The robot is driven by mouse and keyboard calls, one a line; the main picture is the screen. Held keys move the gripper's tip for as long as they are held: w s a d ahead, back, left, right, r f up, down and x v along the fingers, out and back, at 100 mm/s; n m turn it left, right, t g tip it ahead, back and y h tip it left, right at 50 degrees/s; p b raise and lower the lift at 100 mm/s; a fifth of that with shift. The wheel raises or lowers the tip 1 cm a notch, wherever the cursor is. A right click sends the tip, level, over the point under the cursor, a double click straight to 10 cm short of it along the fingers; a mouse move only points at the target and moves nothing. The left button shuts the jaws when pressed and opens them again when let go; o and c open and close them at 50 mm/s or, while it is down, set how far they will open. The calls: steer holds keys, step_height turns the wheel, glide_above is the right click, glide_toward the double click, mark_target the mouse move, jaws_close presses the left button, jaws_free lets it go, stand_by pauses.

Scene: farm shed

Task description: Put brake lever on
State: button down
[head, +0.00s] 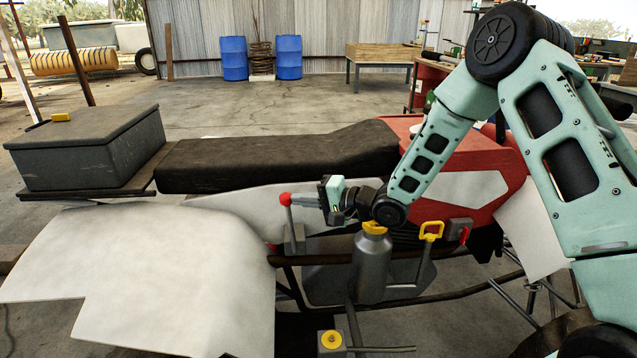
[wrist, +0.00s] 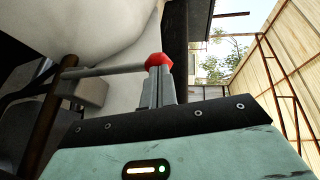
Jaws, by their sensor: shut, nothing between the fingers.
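A lever with a red ball knob (head: 285,199) and a thin grey stem rises from a small grey block (head: 294,240) on the side of the red and white quad-like vehicle. It looks like the brake lever, though no label shows. The stem looks close to upright. My gripper (head: 297,200) is beside the knob, pointing left at it, with its fingers together. In the wrist view, my grey fingertips (wrist: 160,88) reach the red knob (wrist: 158,60), and the stem runs off to the left. Whether they touch the knob is hard to tell.
A grey canister with a yellow cap (head: 373,228) stands just below my gripper. A yellow loop handle (head: 431,231) and a red switch (head: 464,235) are to the right. A yellow button (head: 331,340) sits low in front. The black seat (head: 280,160) lies behind.

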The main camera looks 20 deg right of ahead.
steer(key=shift+n+g+h, duration=0.3)
steer(key=shift+g+h, duration=0.1)
steer(key=shift+h, duration=0.3)
steer(key=a+p, duration=0.1)
steer(key=a, duration=0.1)
steer(key=w+a+p, duration=0.1)
steer(key=a+p, duration=0.1)
steer(key=a, duration=0.1)
steer(key=shift+w+a, duration=0.1)
